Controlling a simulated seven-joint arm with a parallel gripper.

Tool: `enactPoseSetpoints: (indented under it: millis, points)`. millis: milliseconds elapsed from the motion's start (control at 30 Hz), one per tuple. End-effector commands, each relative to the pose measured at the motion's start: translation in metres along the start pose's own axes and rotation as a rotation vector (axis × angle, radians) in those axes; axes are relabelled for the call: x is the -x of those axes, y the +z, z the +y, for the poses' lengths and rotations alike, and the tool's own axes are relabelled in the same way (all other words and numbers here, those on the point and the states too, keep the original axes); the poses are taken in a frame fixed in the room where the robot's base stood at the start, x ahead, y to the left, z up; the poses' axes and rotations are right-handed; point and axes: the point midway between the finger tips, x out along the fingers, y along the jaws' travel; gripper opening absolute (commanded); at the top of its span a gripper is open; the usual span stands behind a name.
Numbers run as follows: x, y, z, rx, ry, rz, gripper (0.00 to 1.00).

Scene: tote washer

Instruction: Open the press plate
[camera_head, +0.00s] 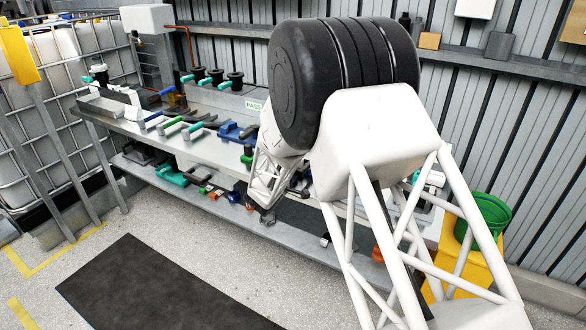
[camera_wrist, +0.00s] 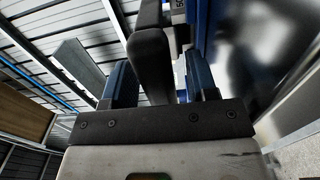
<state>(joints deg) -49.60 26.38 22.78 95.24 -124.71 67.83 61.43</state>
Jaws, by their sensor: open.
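In the wrist view my gripper (camera_wrist: 158,66) is open, with one blue-padded finger on each side of a thick dark bar (camera_wrist: 148,40). The bar looks like a handle and runs up between the fingers. I cannot tell whether either finger touches it. A blue part (camera_wrist: 194,25) with a small marked plate stands just beyond and to the right of the bar. I cannot clearly make out the press plate in either view. In the head view my arm covers the middle of the bench, and my gripper cannot be made out there.
A long metal bench (camera_head: 120,118) with several coloured clamps and levers runs along the ribbed wall. A caged tank (camera_head: 45,110) stands at left. A green bucket (camera_head: 485,215) stands at right. A dark mat (camera_head: 150,285) lies on the open floor. A grey block (camera_wrist: 80,65) shows in the wrist view.

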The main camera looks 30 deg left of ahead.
Motion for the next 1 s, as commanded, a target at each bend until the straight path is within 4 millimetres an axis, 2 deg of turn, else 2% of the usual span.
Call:
enactPoseSetpoints:
  millis: [167,467,800,1000]
  points:
    - [-0.008,0.0001,-0.0004,0.0,0.0,0.0,0.53]
    - [-0.0088,0.0001,-0.0001,0.0,0.0,0.0,0.53]
    - [-0.0087,0.0001,-0.0001,0.0,0.0,0.0,0.01]
    - [-0.0087,0.0001,0.0,0.0,0.0,0.0,0.0]
